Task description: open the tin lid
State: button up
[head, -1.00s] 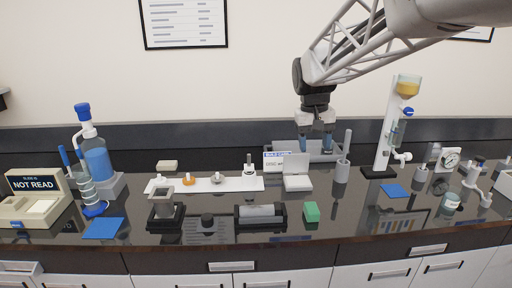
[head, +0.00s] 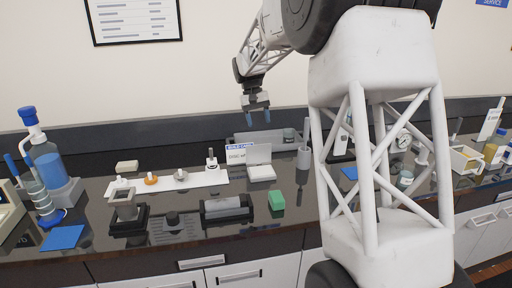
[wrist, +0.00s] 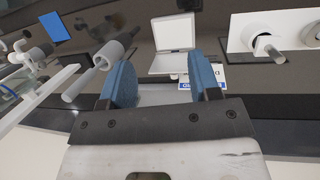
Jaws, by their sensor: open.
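The tin looks to be a small white case (head: 261,172) on the dark bench. Its flat lid (head: 258,153) stands up at the back, so it looks open. The case also shows in the wrist view (wrist: 173,45), beyond the fingers. My gripper (head: 258,117) hangs above and behind the case, with its blue fingers pointing down. In the wrist view my gripper (wrist: 162,82) has its fingers wide apart with nothing held between them. It appears clear of the lid.
A labelled card (head: 237,154) stands just left of the lid, before a grey tray (head: 262,138). A grey cylinder with a rod (head: 303,158) stands to the right. A green block (head: 276,200) lies in front. My arm hides part of the right bench.

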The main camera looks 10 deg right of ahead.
jog(key=g, duration=0.2)
send_near(256, 146)
jog(key=shift+h, duration=0.4)
jog(key=w+f, duration=0.1)
jog(key=f, duration=0.1)
jog(key=w+f, duration=0.1)
jog(key=f, duration=0.1)
jog(key=shift+w+d, duration=0.35)
jog(key=shift+d, duration=0.05)
jog(key=shift+x, duration=3.85)
grip_shut()
